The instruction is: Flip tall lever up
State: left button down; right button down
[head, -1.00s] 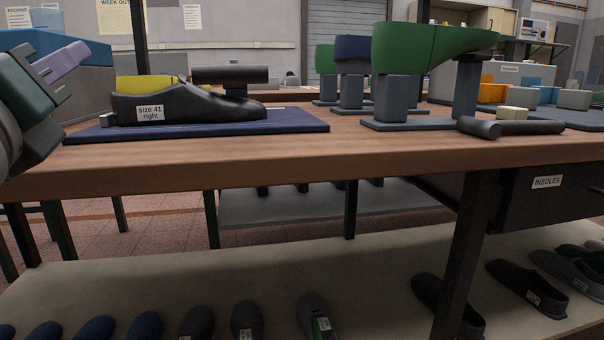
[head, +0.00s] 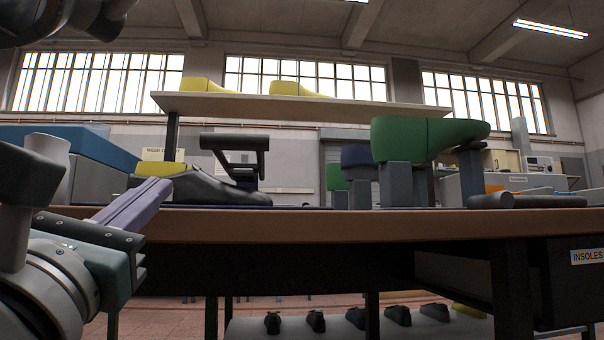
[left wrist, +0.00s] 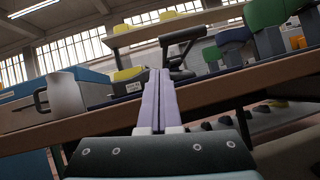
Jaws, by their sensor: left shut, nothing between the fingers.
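The lever (head: 235,143) is dark, with a thick cylindrical bar on a post, above the table beside the black shoe last (head: 205,188). It also shows in the left wrist view (left wrist: 182,36), beyond my fingertips. My left gripper (head: 168,184) has purple fingers pressed together and empty. It is at the table's near edge, left of and below the lever in the head view. The closed fingers point toward the lever area in the left wrist view (left wrist: 158,74). I cannot tell the gap between them. The lever's base is hidden. My right gripper is not in view.
The wooden table edge (head: 330,226) runs across the front. A green last (head: 425,137) on grey posts and a dark cylinder tool (head: 525,201) are at right. A pale jug-like vessel (left wrist: 66,97) stands left of my fingers. A shelf (head: 310,108) holds yellow lasts behind.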

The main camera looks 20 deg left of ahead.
pick_arm(q)
jog(key=p+x, duration=0.2)
jog(key=x, duration=0.8)
